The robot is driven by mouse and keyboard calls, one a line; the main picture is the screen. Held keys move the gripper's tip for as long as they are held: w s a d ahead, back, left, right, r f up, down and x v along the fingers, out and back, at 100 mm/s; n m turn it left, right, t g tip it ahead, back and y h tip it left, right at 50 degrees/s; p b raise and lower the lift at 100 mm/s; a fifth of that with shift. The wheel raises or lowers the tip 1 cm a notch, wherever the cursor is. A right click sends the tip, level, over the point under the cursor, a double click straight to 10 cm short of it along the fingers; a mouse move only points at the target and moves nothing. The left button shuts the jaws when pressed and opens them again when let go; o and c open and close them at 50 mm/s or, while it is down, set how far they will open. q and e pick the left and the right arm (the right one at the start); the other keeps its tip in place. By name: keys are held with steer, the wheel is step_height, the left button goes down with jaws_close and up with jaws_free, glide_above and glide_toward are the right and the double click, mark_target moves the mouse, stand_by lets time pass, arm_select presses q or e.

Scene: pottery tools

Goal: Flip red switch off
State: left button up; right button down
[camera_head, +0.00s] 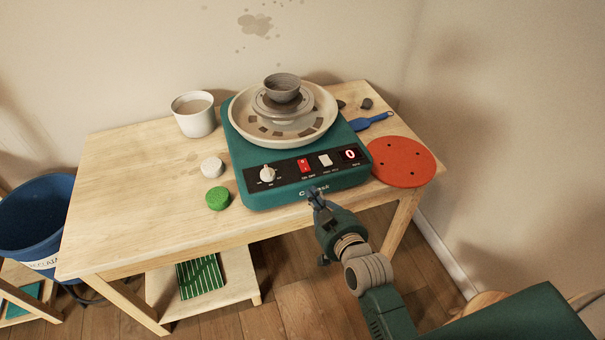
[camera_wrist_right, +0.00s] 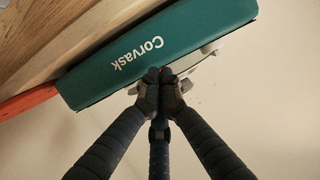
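The red switch (camera_head: 305,165) is on the black front panel of the teal pottery wheel (camera_head: 243,160), between a white knob (camera_head: 267,173) and a white switch (camera_head: 325,160). Whether the red switch is on or off is too small to tell. My right gripper (camera_head: 315,194) is at the wheel's front edge, just below the panel, with its tips near the brand lettering. In the right wrist view its fingertips (camera_wrist_right: 158,76) are together with nothing between them, in front of the teal side marked "Corvask". The red switch is not clearly visible there. My left gripper is out of view.
A small grey bowl (camera_head: 282,87) sits on the wheel head inside a pale splash pan (camera_head: 240,113). A white cup (camera_head: 194,114), a green sponge (camera_head: 217,198) and a white round piece (camera_head: 212,166) are left of the wheel. A red disc (camera_head: 402,162) lies right.

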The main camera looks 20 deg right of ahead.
step_height(320, 180, up, 7)
steer(key=d+t, duration=0.1)
steer(key=t, duration=0.1)
glide_above(305, 169)
steer(key=s, duration=0.2)
steer(key=shift+w+f, duration=0.15)
steer(key=shift+w, duration=0.05)
steer(key=shift+w+f, duration=0.3)
steer(key=shift+w, duration=0.45)
step_height(305, 169, down, 3)
steer(key=shift+r, duration=0.2)
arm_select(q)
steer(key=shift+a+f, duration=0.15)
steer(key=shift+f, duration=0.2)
arm_select(e)
steer(key=shift+f, duration=0.55)
